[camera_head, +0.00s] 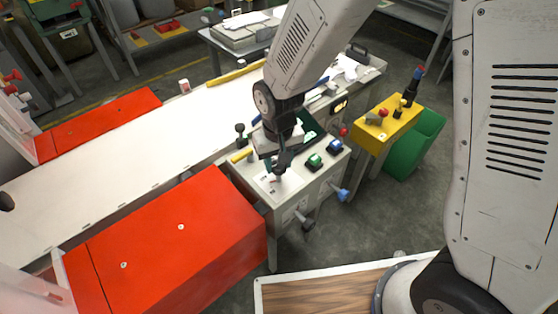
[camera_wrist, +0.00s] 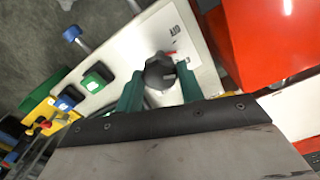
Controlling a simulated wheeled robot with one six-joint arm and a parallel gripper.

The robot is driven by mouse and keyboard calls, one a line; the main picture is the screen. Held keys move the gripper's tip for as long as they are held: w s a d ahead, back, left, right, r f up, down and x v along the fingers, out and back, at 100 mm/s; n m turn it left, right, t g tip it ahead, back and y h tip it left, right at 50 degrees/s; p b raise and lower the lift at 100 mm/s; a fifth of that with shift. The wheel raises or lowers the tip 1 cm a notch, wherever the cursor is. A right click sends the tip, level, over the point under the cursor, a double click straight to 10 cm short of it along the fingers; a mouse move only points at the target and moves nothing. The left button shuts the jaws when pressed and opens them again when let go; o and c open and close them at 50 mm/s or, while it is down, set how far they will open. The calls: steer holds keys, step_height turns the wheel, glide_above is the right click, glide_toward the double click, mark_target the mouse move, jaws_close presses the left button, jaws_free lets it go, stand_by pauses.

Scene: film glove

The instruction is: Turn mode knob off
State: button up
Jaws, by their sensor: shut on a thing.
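The mode knob (camera_wrist: 160,72) is a dark round knob on a pale control panel (camera_wrist: 120,60). In the wrist view it sits between the two green fingers of my gripper (camera_wrist: 161,88). A label and a small red mark show on the panel beside it. In the head view my gripper (camera_head: 279,168) points down onto the left part of the panel (camera_head: 312,178), and the knob is mostly hidden there. The gripper is shut on the knob. The knob's exact pointing direction is hard to read.
A green button (camera_head: 314,160) and a blue button (camera_head: 335,146) sit right of the knob. A blue knob (camera_head: 343,194) juts from the panel box's side. A red cover (camera_head: 180,240) stands close on the left. A yellow box (camera_head: 388,124) and green bin (camera_head: 417,145) stand right.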

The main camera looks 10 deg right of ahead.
steer(key=n, duration=0.5)
steer(key=shift+n, duration=0.3)
steer(key=shift+w, duration=0.1)
stand_by(0.3)
steer(key=o, duration=1)
step_height(320, 180, up, 8)
steer(key=shift+f, duration=0.1)
